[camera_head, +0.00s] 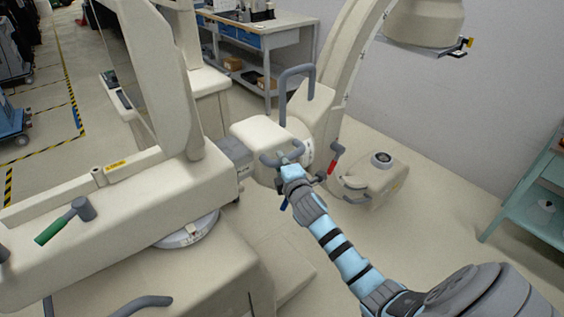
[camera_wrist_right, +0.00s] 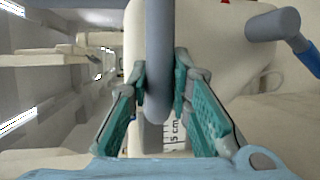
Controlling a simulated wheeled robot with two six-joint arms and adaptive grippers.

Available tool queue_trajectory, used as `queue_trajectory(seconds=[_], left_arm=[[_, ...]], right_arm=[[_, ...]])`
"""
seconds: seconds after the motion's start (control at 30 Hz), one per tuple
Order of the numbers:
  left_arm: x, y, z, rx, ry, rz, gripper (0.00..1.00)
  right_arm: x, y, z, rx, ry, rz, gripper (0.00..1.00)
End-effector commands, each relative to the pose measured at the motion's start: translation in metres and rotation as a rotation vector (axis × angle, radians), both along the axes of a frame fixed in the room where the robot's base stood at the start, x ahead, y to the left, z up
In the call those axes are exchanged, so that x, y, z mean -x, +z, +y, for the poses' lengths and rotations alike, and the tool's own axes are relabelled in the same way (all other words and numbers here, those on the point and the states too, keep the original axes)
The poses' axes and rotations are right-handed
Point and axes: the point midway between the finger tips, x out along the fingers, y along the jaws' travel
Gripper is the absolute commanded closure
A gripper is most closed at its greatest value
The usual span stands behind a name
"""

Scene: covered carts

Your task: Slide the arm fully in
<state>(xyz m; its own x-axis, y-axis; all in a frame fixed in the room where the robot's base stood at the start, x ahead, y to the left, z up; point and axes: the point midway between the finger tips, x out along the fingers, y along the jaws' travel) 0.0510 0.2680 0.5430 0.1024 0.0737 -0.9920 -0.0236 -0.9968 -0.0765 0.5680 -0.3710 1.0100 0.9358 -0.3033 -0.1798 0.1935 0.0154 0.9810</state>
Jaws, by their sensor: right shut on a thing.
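A cream C-arm machine fills the middle of the head view. Its horizontal arm ends in a cream block (camera_head: 262,133), and a grey sleeve (camera_head: 236,153) sits between this block and the big cream housing (camera_head: 150,190). My right gripper (camera_head: 290,160) is shut on a grey loop handle (camera_head: 268,158) at the block's front. In the right wrist view the handle's bar (camera_wrist_right: 160,50) stands between the two teal finger pads. A scale strip (camera_wrist_right: 172,144) with a "5 cm" mark shows behind the handle, partly hidden by it. My left gripper is not in view.
A red lever (camera_head: 333,159) and a blue lever (camera_head: 284,204) are close to my right gripper. A green-handled lever (camera_head: 55,230) is on the housing at left. A workbench (camera_head: 270,38) stands behind, and a teal cart (camera_head: 535,195) at right. Floor between is clear.

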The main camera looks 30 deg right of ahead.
Motion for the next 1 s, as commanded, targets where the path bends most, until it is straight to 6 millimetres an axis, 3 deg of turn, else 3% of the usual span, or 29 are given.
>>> queue_trajectory(seconds=[0.4, 0.43, 0.53, 1.0], left_arm=[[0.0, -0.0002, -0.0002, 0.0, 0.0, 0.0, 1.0], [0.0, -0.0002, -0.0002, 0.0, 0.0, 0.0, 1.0], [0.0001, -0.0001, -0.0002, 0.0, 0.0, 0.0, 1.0], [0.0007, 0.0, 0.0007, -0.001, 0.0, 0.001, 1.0]], right_arm=[[0.0007, -0.0026, -0.0004, -0.001, -0.001, 0.006, 1.0], [0.0007, -0.0026, -0.0004, -0.001, -0.001, 0.006, 0.77], [0.0005, -0.0019, -0.0004, 0.0, -0.001, 0.004, 0.6], [0.0089, 0.0015, 0.0027, 0.002, 0.0, 0.0, 0.6]])
